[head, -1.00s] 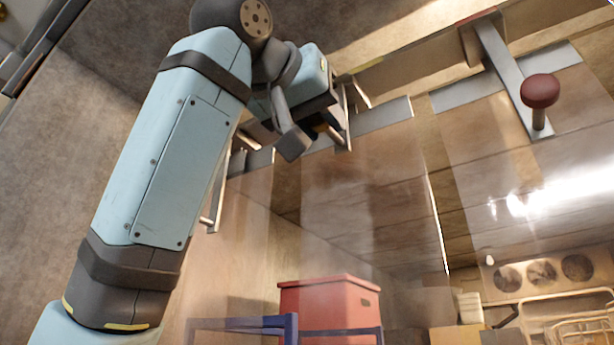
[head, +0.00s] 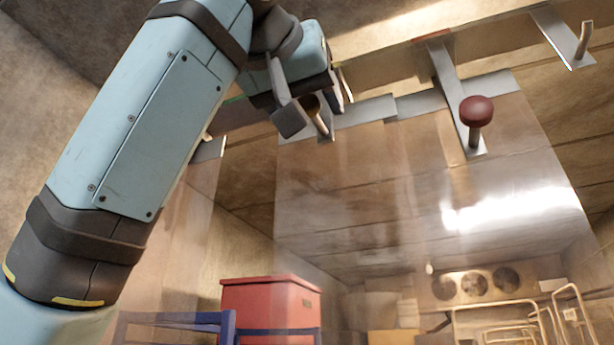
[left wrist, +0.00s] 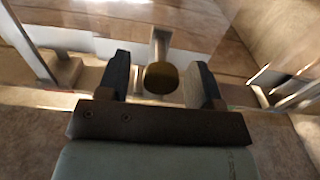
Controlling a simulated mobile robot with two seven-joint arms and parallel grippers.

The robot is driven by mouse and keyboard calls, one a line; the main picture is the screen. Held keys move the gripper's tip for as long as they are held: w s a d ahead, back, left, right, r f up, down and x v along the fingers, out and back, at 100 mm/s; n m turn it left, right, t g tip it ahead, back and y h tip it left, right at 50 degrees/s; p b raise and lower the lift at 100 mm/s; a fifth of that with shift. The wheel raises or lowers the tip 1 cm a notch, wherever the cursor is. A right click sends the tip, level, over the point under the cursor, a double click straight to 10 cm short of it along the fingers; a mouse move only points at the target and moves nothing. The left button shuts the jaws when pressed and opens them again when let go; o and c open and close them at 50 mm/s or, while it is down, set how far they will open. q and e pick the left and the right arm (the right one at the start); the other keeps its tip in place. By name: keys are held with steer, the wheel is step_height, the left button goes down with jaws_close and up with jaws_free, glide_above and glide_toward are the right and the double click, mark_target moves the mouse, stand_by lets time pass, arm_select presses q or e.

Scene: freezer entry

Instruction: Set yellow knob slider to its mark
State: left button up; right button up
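The yellow knob (left wrist: 160,78) looks dull olive-brown in the left wrist view. It sits on a metal hanger (left wrist: 160,45), between the two fingers of my left gripper (left wrist: 163,82). The fingers are apart, with a visible gap beside the knob; I cannot tell whether either touches it. In the head view my left gripper (head: 305,118) is up at the rail, and the knob (head: 311,102) is partly hidden by it. I cannot make out a yellow mark now. My right gripper is out of view.
A red-knob slider (head: 477,110) hangs to the right, below a red mark (head: 433,36) on the rail. Another metal hanger (head: 565,38) is at the upper right. Clear curtain strips (head: 340,200) hang below. A red box (head: 270,305) stands beyond.

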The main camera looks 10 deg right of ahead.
arm_select(q)
steer(key=shift+s+a+f, duration=0.1)
steer(key=shift+s+a, duration=0.05)
steer(key=b+v, duration=0.4)
steer(key=v, duration=0.9)
steer(key=shift+s, duration=0.25)
steer(key=shift+a, duration=0.1)
